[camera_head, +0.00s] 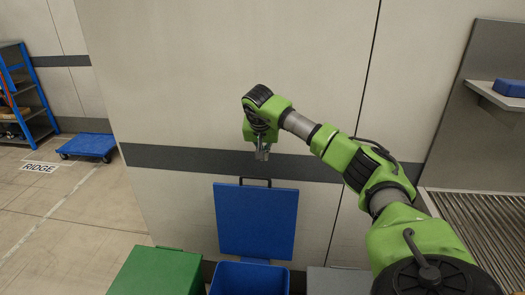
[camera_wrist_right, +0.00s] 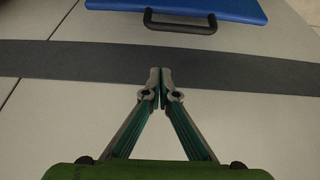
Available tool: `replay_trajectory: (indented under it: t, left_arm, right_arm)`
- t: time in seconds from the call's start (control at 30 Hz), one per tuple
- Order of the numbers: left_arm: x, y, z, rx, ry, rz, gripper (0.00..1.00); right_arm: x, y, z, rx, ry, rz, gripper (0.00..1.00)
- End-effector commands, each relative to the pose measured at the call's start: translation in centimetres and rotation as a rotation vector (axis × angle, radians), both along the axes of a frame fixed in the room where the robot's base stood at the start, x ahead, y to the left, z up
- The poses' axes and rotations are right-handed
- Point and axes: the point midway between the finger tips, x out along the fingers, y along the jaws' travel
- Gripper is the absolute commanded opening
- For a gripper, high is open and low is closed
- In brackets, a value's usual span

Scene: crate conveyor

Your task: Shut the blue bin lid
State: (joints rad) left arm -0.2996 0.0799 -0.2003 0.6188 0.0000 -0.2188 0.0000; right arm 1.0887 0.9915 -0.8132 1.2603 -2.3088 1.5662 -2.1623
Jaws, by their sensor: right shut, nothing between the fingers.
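The blue bin (camera_head: 250,279) stands against the wall at the bottom of the head view. Its blue lid (camera_head: 256,222) is open and stands upright along the wall, with a dark handle (camera_head: 255,182) on its top edge. In the right wrist view the lid (camera_wrist_right: 200,8) shows at the top edge, with its handle (camera_wrist_right: 180,24) towards the gripper. My right gripper (camera_head: 262,154) is above the handle, apart from it. In the wrist view its fingertips (camera_wrist_right: 160,88) are together with nothing between them. My left gripper is not in view.
A green bin (camera_head: 157,271) stands left of the blue bin, and a grey surface (camera_head: 338,281) is to its right. The wall (camera_head: 220,70) is close behind the lid. A blue platform cart (camera_head: 88,145) and a shelf rack (camera_head: 25,95) stand far left. A roller conveyor (camera_head: 485,225) is at right.

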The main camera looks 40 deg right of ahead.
Motion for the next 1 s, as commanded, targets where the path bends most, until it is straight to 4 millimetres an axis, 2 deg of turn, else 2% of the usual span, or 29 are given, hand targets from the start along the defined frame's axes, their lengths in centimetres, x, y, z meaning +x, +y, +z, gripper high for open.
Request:
replay_trajectory:
  t: [0.1,0.33,0.7,1.0]
  left_arm:
    - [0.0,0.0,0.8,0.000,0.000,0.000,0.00]
    - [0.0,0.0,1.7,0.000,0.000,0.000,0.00]
    - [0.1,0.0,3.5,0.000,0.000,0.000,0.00]
    - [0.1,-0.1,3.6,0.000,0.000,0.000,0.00]
  right_arm:
    - [0.6,-0.7,-2.1,0.002,0.004,-0.001,0.00]
    - [1.6,-1.9,-5.5,0.004,0.002,0.000,0.00]
    - [-0.7,0.9,-5.6,0.001,0.000,0.003,0.00]
    - [-0.9,1.3,-5.7,0.002,-0.002,0.001,0.00]
